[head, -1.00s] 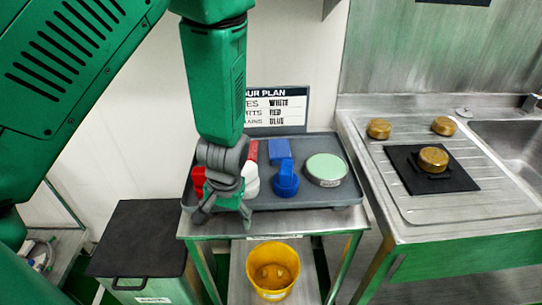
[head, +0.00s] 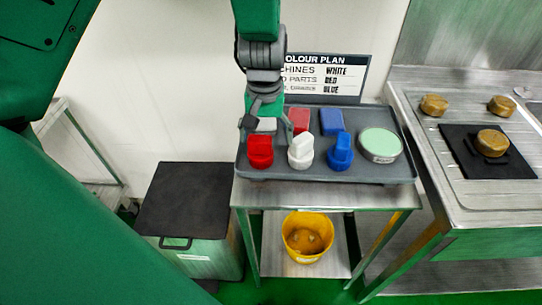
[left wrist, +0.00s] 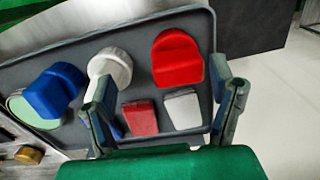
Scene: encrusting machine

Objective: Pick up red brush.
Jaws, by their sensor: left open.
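The red brush (head: 260,151), with a rounded grip on top, stands at the front left of the grey tray (head: 398,148). In the left wrist view the red brush (left wrist: 178,60) lies beyond the fingertips, towards the right side of the opening. My left gripper (head: 262,122) is open and empty above the tray's left part, just behind the red brush in the head view. Its two fingers spread wide in the left wrist view (left wrist: 166,95). A white brush (head: 300,152) and a blue brush (head: 340,152) stand to the right. My right gripper is not in view.
Red (head: 299,120) and blue (head: 331,122) flat blocks lie behind the brushes; a white one (left wrist: 183,110) shows in the wrist view. A green-topped round tub (head: 380,145) is at right. A colour plan sign (head: 325,75) stands behind. A yellow bucket (head: 307,237) sits below.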

